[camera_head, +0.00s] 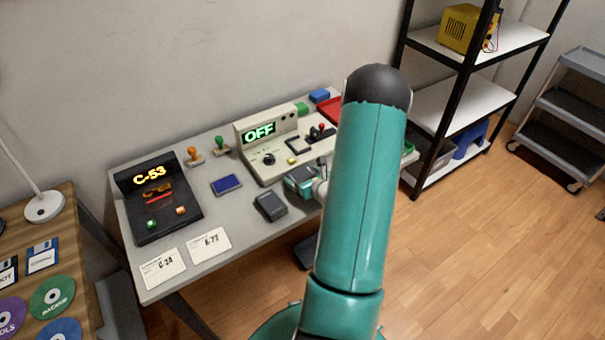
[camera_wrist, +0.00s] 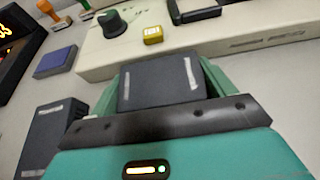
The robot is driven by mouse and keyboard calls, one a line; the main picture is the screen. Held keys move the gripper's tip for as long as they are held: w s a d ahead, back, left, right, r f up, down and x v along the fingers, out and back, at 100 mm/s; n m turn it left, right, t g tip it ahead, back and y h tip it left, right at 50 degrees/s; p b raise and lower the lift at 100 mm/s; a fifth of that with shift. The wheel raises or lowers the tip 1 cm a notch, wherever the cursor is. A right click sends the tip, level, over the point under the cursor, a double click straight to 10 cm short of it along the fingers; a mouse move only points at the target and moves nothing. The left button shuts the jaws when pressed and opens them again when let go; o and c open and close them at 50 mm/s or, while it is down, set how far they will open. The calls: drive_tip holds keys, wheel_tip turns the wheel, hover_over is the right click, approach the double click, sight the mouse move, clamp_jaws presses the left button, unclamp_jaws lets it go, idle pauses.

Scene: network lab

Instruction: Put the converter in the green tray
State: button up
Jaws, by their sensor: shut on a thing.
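My gripper (camera_head: 303,182) is shut on a dark grey box, which I take to be the converter. In the wrist view the converter (camera_wrist: 160,83) sits between the green fingers, with pale marks on its face. It is in front of the beige console; I cannot tell whether it touches the table. A similar dark box (camera_head: 270,206) stands on the table just left of my gripper, and it also shows in the wrist view (camera_wrist: 50,138). A green edge (camera_head: 409,150), apparently the green tray, shows right of my arm; the rest is hidden.
The beige console (camera_head: 262,160) with an OFF display stands behind my gripper. A red tray (camera_head: 331,108) is at the back, partly hidden by my arm. A black C-53 device (camera_head: 158,200), a blue pad (camera_head: 227,184), stamps (camera_head: 194,155) and two cards (camera_head: 210,244) occupy the left.

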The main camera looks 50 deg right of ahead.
drive_tip(key=shift+w, duration=0.15)
drive_tip(key=shift+a+r, duration=0.15)
drive_tip(key=shift+a, duration=0.15)
drive_tip(key=shift+d+f, duration=0.2)
drive_tip(key=shift+f, duration=0.05)
drive_tip(key=o, duration=1.1)
drive_tip(key=shift+a, duration=0.1)
drive_tip(key=v, duration=1.1)
drive_tip(key=shift+s+a+r, duration=0.2)
drive_tip(key=shift+s+r, duration=0.1)
drive_tip(key=shift+s, duration=0.2)
